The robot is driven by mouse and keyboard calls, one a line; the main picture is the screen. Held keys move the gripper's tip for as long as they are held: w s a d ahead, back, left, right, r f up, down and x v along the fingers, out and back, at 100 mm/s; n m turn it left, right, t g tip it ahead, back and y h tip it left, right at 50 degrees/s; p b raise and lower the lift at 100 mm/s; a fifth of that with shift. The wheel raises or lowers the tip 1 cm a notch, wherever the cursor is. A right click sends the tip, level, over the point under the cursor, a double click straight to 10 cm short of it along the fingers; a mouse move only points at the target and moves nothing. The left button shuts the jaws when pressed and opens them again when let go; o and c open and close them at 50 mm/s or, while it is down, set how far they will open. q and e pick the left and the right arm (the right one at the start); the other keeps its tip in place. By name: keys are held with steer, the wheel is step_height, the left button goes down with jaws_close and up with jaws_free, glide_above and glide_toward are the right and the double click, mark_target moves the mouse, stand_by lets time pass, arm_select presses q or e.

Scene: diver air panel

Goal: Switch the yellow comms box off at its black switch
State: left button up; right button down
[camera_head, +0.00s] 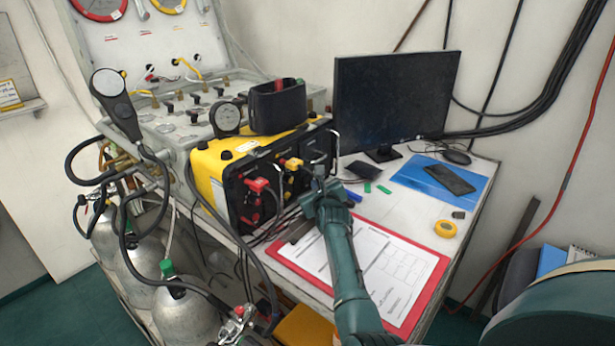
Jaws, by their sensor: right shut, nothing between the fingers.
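The yellow comms box (208,172) stands on the table left of the monitor, its black front panel (232,190) facing me. Red connectors (257,186) and yellow connectors (291,163) with cables are plugged into the panel. My right gripper (317,186) is shut and empty, at the right part of this panel. I cannot tell whether its fingertips touch the panel. I cannot make out the black switch; the gripper covers part of the panel's lower right. My left gripper is not in view.
A black case (277,107) sits on top of the box. A red clipboard (432,262) with papers lies under my right arm. The monitor (392,98), a blue folder (415,178) and yellow tape (446,229) are to the right. Hoses and cylinders (183,312) stand at left.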

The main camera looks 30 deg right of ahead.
steer(key=shift+s, duration=0.1)
steer(key=s+p, duration=0.1)
steer(key=s+d, duration=0.1)
steer(key=s+p, duration=0.1)
steer(key=shift+s+d+f+p, duration=0.15)
steer(key=shift+s+d+p, duration=0.15)
steer(key=shift+p, duration=0.05)
steer(key=shift+s+d+f, duration=0.15)
steer(key=shift+s+d, duration=0.05)
steer(key=shift+s, duration=0.3)
steer(key=shift+f, duration=0.1)
